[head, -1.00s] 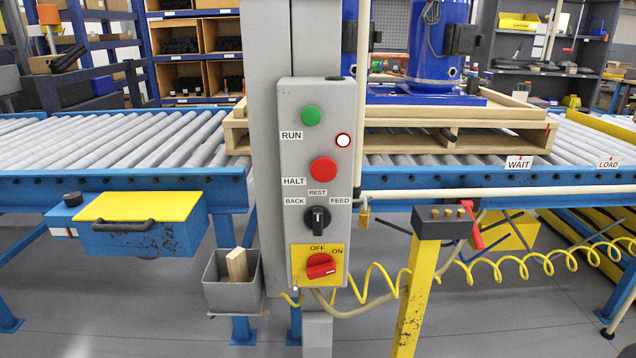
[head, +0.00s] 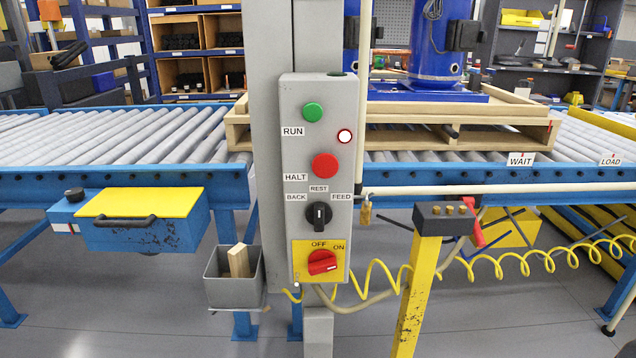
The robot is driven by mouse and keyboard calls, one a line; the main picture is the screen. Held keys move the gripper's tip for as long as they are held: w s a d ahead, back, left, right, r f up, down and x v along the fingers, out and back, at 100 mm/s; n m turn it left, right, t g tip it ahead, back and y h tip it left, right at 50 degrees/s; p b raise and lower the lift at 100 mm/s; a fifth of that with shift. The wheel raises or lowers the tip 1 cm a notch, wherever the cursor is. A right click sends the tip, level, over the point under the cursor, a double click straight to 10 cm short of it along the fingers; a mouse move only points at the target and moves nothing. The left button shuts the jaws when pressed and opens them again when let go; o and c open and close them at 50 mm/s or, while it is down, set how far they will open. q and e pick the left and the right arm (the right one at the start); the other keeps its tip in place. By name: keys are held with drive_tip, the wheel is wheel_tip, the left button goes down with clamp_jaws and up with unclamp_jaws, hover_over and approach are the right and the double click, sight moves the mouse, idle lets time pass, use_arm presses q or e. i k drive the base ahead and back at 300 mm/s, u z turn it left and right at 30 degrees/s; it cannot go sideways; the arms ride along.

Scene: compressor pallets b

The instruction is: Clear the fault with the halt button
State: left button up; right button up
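The red halt button (head: 325,167) sits on a grey control box (head: 296,225) fixed to a grey post, beside the label HALT. Above it is the green run button (head: 313,112). Neither of my grippers is in view.
A roller conveyor (head: 120,140) runs behind the post, bearing a wooden pallet (head: 480,135) with blue machines. A white bar (head: 450,190) crosses at right above a yellow post (head: 416,290). A grey bin (head: 234,290) hangs at lower left. The box's front is clear.

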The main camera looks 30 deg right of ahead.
sight(325, 166)
drive_tip(key=u, duration=1.85)
drive_tip(key=k, duration=0.9)
drive_tip(key=z, duration=1.55)
drive_tip(key=i, duration=0.1)
drive_tip(key=z, duration=0.2)
